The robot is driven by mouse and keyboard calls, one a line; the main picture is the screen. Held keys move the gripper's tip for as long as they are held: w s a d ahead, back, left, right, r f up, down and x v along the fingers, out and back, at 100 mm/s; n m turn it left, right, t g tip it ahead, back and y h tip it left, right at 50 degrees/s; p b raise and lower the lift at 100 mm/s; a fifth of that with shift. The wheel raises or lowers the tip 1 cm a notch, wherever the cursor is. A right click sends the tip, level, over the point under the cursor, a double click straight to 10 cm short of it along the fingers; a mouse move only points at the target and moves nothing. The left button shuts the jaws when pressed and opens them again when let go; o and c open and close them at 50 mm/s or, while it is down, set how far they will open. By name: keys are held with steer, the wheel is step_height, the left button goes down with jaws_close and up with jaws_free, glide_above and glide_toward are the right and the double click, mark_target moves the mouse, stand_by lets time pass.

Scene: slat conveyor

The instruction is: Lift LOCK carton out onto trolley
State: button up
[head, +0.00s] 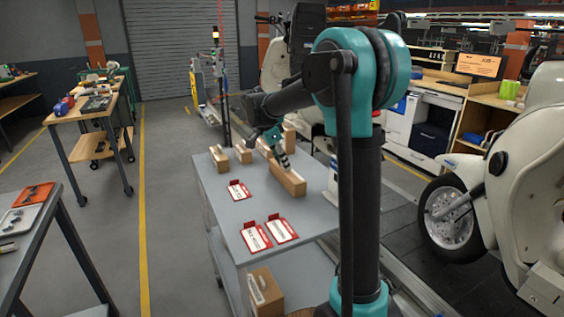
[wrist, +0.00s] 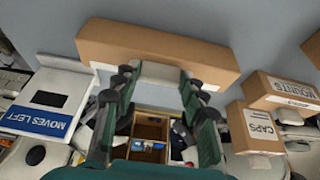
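A long brown carton (head: 289,182) lies on the grey top of the trolley (head: 222,208) in the head view. In the wrist view the same long carton (wrist: 150,47) lies crosswise just beyond my fingertips. A pale strip shows along its near side; no name is readable on it, so I cannot tell whether it is the LOCK carton. My gripper (head: 281,155) is at this carton in the head view. In the wrist view my gripper (wrist: 158,80) has its fingers spread apart, with no carton clearly held between them. Whether the fingertips touch the carton is unclear.
Several smaller cartons stand behind, including one marked CAPS (wrist: 262,128). Red-and-white cards (head: 256,237) lie on the trolley's front half. A MOVES LEFT sign (wrist: 45,110) stands beside the carton. Another carton (head: 265,290) is on the lower shelf. A scooter (head: 480,205) stands at right.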

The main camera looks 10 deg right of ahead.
steer(key=o, duration=0.5)
steer(key=shift+o, duration=0.2)
steer(key=v, duration=1.2)
